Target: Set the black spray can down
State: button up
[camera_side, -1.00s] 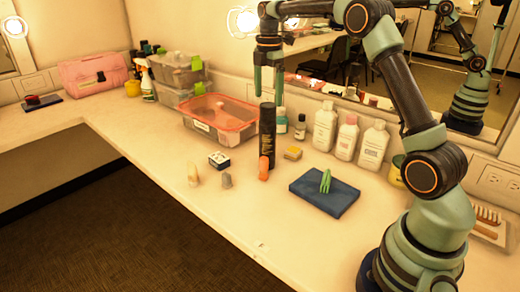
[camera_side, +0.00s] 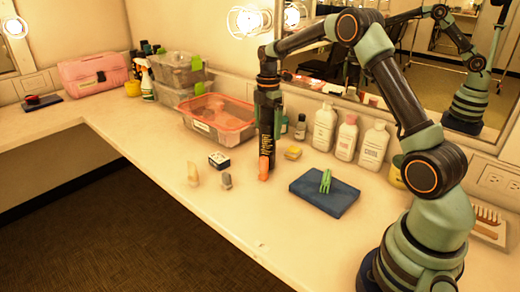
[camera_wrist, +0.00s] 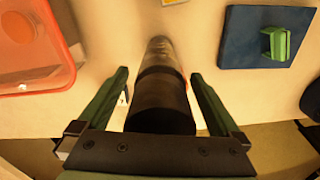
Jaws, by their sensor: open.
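The black spray can (camera_side: 267,145) stands upright on the counter in the side view. Its upper part is hidden by my gripper (camera_side: 268,122), which points down around it. In the wrist view the can (camera_wrist: 162,100) lies between the two green fingers of my gripper (camera_wrist: 159,75), with a gap showing on each side. The fingers are open and not closed on the can.
A small orange object (camera_side: 263,169) stands just in front of the can. A blue pad (camera_side: 318,200) with a green clip (camera_side: 325,181) lies right.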

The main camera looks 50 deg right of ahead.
grip_shut()
jog(key=w+d, duration=0.2)
jog(key=w, duration=0.4)
jog(key=shift+w, duration=0.3)
dwell(0.4)
jog(key=shift+d, duration=0.15)
grip_release()
